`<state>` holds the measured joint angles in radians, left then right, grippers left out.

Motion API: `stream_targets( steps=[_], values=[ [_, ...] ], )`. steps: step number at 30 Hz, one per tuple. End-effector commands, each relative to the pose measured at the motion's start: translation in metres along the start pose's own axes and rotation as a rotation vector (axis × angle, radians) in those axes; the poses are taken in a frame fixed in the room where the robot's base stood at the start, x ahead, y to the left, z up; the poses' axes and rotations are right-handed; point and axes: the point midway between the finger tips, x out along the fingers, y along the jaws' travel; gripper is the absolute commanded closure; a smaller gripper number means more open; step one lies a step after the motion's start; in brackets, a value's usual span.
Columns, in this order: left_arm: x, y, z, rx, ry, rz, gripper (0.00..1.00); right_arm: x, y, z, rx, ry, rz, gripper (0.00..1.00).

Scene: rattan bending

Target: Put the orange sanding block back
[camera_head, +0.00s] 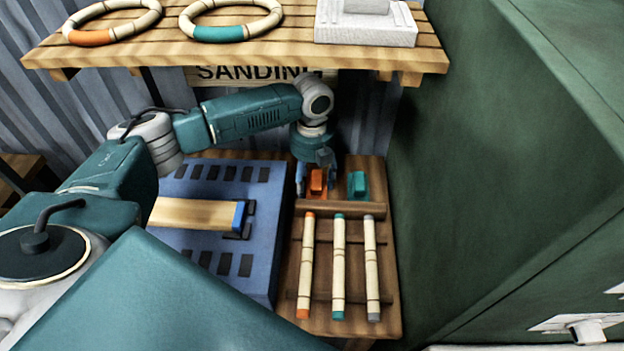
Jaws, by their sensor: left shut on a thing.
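The orange sanding block (317,184) is at the back of a wooden bench (380,290), to the left of a teal block (357,184). My left gripper (316,186) points down and is shut on the orange block. The fingers and wrist cover part of the block. I cannot tell whether the block touches the bench. My right gripper is not in the view.
Three rattan sticks with orange, teal and grey ends (339,265) lie in front of a wooden bar. A blue slotted fixture (262,262) is at left. A shelf (330,54) with rattan rings hangs above. A large green cabinet (480,170) stands close at right.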

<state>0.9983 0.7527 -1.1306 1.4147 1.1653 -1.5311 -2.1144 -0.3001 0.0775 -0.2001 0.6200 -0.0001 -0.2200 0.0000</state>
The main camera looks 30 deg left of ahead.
Motion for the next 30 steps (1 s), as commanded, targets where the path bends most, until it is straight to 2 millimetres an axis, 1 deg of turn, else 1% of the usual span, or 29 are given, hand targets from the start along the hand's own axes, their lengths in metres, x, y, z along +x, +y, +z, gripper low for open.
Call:
stream_targets(
  steps=[2, 3, 4, 12, 15, 17, 25, 30],
  values=[
    [0.002, 0.0, 0.0, 0.0, 0.0, -0.001, 0.63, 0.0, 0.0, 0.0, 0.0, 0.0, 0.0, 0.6],
    [0.003, 0.0, 0.0, 0.0, 0.0, -0.001, 0.35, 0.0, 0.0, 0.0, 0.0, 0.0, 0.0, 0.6],
    [0.002, 0.0, 0.0, 0.0, 0.0, -0.001, 0.31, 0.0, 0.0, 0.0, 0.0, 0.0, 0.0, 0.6],
    [0.002, 0.0, 0.0, 0.0, 0.0, 0.0, 0.31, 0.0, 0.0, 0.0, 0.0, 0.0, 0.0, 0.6],
    [-0.004, 0.0, 0.001, 0.0, -0.001, -0.001, 0.31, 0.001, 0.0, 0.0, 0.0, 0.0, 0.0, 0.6],
    [-0.011, -0.001, 0.001, 0.0, -0.002, -0.002, 0.31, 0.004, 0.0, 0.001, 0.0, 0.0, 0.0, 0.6],
    [-0.056, -0.001, 0.001, 0.0, -0.002, -0.003, 0.31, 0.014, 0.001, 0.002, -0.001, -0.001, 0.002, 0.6],
    [-0.073, -0.001, 0.001, 0.0, -0.001, -0.001, 0.31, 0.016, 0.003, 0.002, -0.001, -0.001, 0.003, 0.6]
  ],
)
